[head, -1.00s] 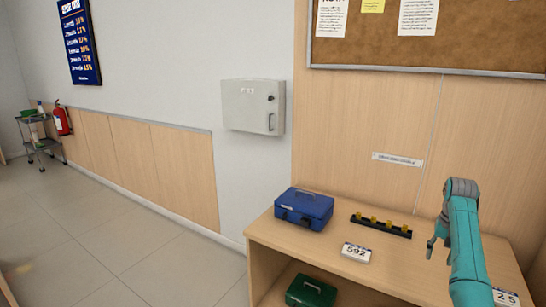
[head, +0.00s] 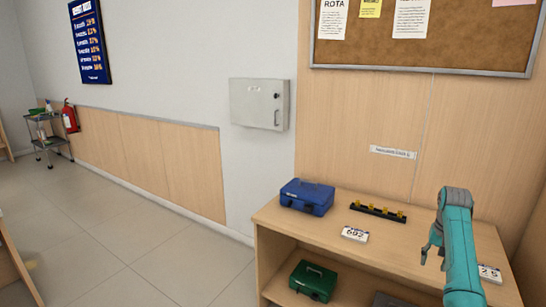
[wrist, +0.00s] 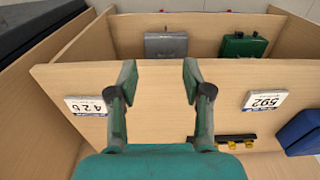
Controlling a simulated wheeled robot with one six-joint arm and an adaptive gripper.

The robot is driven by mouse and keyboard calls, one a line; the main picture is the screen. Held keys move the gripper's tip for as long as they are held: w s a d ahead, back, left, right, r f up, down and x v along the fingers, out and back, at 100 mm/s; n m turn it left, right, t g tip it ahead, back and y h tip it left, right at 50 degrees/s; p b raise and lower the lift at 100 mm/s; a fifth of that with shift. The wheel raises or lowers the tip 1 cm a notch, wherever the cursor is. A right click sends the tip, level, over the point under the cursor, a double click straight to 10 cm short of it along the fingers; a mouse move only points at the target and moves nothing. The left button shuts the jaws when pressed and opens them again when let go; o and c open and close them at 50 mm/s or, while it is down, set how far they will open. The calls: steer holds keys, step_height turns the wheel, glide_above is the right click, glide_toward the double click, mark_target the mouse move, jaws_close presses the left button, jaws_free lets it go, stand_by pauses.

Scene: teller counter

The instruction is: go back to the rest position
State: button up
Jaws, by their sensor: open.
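My gripper (wrist: 160,85) is open and empty in the wrist view, with its two fingers apart above the wooden shelf unit's top (wrist: 235,72). In the head view my teal arm is at the right, over the shelf unit (head: 290,228), and my gripper (head: 428,252) shows only in part. Nothing is between the fingers.
On the top are a blue cash box (head: 307,197), a black strip with yellow pieces (head: 377,212), and number cards, one reading 592 (head: 355,234). A green cash box (head: 313,281) and a grey box (wrist: 166,45) sit below.

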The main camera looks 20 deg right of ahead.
steer(key=a+f+n+t+h, duration=0.1)
steer(key=a+f, duration=0.6)
steer(key=f, duration=0.4)
steer(key=a+f+n+t+h, duration=0.1)
steer(key=a+f, duration=0.7)
steer(key=f, duration=0.4)
steer(key=s+a+f+n+t, duration=0.1)
steer(key=s+a+f+t, duration=0.1)
steer(key=s+a+f, duration=0.45)
steer(key=s+a+f+n+t, duration=0.2)
steer(key=s+a+f, duration=0.2)
steer(key=s+a, duration=0.5)
steer(key=s+a+r+n+t, duration=0.2)
steer(key=s+a+r+t, duration=0.35)
steer(key=s+a, duration=0.95)
steer(key=s+a+r+n+t+y, duration=0.1)
steer(key=s+a+r, duration=0.1)
steer(key=s+r, duration=0.5)
steer(key=s+a+r+n+t+y, duration=0.1)
steer(key=s+r, duration=0.7)
steer(key=r, duration=0.8)
steer(key=shift+a+r+n+t, duration=0.25)
steer(key=shift+a+t, duration=0.2)
steer(key=shift+a, duration=0.35)
